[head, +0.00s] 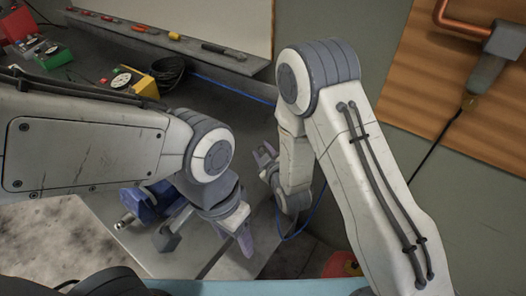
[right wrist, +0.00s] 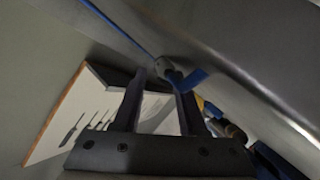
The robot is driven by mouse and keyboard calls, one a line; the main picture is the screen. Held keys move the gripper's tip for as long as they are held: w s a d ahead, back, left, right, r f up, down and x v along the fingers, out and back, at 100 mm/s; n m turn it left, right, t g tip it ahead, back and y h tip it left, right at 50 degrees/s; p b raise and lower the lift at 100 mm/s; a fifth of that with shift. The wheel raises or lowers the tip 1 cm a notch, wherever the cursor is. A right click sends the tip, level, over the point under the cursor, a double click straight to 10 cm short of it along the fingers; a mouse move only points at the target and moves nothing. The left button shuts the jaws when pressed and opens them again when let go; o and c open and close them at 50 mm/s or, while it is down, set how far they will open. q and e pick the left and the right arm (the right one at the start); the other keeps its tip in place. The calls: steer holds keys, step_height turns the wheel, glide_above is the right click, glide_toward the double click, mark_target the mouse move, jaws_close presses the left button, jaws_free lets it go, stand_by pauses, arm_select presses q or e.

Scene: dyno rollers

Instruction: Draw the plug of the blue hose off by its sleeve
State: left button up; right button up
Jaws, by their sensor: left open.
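The blue hose (head: 313,208) hangs in a loop below my right gripper (head: 268,165) in the head view. In the right wrist view, a grey plug-like end (right wrist: 163,68) with a blue piece (right wrist: 190,79) shows at the fingertips, close to the right-hand finger. My right gripper (right wrist: 156,78) has its fingers apart; I see no firm hold on the plug. Its sleeve is too small to make out. My left gripper (head: 208,240) is open and empty over the bench's front, right of a blue device (head: 146,203) with a metal fitting (head: 125,221).
A grey bench (head: 110,218) runs under both arms. A ledge (head: 175,40) with tools runs along the wall. A copper pipe (head: 460,22) is at upper right.

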steer(key=shift+s+a+f, duration=0.15)
steer(key=shift+f, duration=0.05)
steer(key=shift+s, duration=0.1)
steer(key=shift+s, duration=0.3)
steer(key=v, duration=0.2)
steer(key=p+v, duration=0.1)
steer(key=v, duration=0.2)
steer(key=shift+w+r, duration=0.1)
steer(key=shift+r, duration=0.25)
steer(key=p+v, duration=0.2)
steer(key=p, duration=0.4)
steer(key=shift+s+d+r+p, duration=0.25)
steer(key=shift+p, duration=0.1)
steer(key=shift+p+v, duration=0.85)
steer(key=shift+v, duration=0.15)
steer(key=shift+f, duration=0.2)
